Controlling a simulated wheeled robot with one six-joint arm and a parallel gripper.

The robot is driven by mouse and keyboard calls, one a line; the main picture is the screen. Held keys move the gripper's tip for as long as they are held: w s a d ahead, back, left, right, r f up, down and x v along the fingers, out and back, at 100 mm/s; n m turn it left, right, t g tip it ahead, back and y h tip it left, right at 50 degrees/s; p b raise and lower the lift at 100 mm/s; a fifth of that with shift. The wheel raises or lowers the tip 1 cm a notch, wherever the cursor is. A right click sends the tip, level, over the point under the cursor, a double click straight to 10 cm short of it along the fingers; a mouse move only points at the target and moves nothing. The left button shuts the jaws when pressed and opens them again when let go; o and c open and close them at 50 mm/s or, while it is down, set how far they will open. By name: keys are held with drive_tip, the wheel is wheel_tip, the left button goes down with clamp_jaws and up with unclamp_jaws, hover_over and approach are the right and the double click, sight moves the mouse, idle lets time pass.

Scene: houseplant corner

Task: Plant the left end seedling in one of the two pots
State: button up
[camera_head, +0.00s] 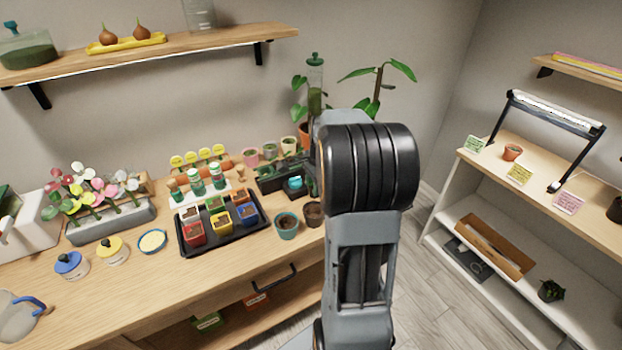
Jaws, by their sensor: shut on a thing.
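Two pots stand near the front edge of the bench: a teal pot (286,226) and, right of it, a dark brown pot (314,213). Both appear to hold dark soil. Behind them is a dark seedling tray (268,186) with small green leaves, partly covered by my arm. I cannot make out single seedlings or which is the left end one. A small teal thing (295,183) shows at the tray's right part. My arm fills the middle of the view. My gripper is hidden behind it, so its jaws and anything in them do not show.
Left of the pots is a black tray (217,242) of coloured pots, with green-capped bottles behind. A flower planter (110,222) and lidded jars stand further left. Small pots and a tall plant (375,95) are behind. Open floor lies between bench and right shelf (480,170).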

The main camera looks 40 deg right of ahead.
drive_tip(key=shift+f+b, duration=2.2)
drive_tip(key=shift+f, duration=0.55)
drive_tip(key=shift+r, duration=0.25)
drive_tip(key=shift+s+p, duration=0.15)
drive_tip(key=shift+p, duration=0.3)
drive_tip(key=shift+f+b, duration=0.6)
drive_tip(key=shift+f, duration=0.35)
drive_tip(key=o, duration=1.4)
drive_tip(key=shift+c, duration=0.2)
drive_tip(key=shift+r, duration=0.2)
